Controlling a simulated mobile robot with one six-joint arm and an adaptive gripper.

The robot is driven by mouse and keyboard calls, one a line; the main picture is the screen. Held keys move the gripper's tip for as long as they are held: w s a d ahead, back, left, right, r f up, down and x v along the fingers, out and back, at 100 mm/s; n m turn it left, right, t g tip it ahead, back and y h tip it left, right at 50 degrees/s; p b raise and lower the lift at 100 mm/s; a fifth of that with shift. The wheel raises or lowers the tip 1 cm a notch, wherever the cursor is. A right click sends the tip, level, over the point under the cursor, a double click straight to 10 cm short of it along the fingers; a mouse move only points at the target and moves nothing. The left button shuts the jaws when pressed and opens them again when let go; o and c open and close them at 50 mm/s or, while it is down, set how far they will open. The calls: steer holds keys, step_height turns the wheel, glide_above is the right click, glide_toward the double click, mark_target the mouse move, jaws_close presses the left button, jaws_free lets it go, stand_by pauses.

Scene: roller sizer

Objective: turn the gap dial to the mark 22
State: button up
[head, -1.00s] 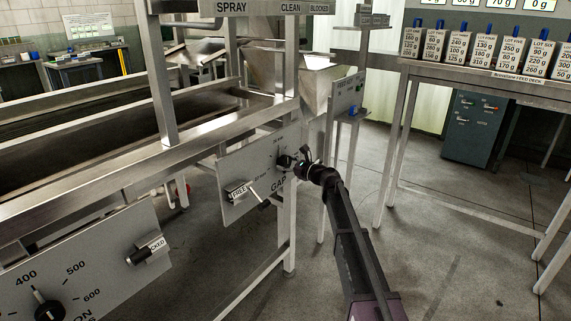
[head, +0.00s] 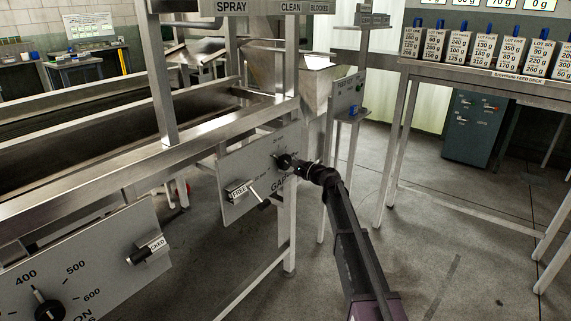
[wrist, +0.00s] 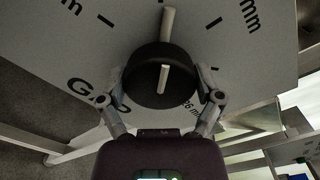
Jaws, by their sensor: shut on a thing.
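The gap dial is a round black knob (wrist: 160,76) with a pale pointer line, on a grey panel lettered GAP (wrist: 97,92) with mm marks. In the wrist view my gripper (wrist: 162,92) has a finger on each side of the knob, shut on it. The pointer line runs nearly straight up and down in that view. In the head view the knob (head: 284,161) is small, with my gripper (head: 297,164) reaching it from the right. The number the pointer stands at cannot be read.
A lever with a FREE label (head: 240,191) sits on the same panel, left of the dial. A second panel with a larger dial (head: 47,304) is at the lower left. A frame leg (head: 290,225) stands close below my gripper. Open floor lies to the right.

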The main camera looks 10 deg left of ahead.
steer(key=n, duration=0.5)
steer(key=shift+n, duration=0.3)
steer(key=n, duration=0.5)
steer(key=shift+f+n, duration=0.1)
steer(key=shift+n, duration=0.3)
steer(key=o, duration=0.9)
steer(key=v, duration=1.2)
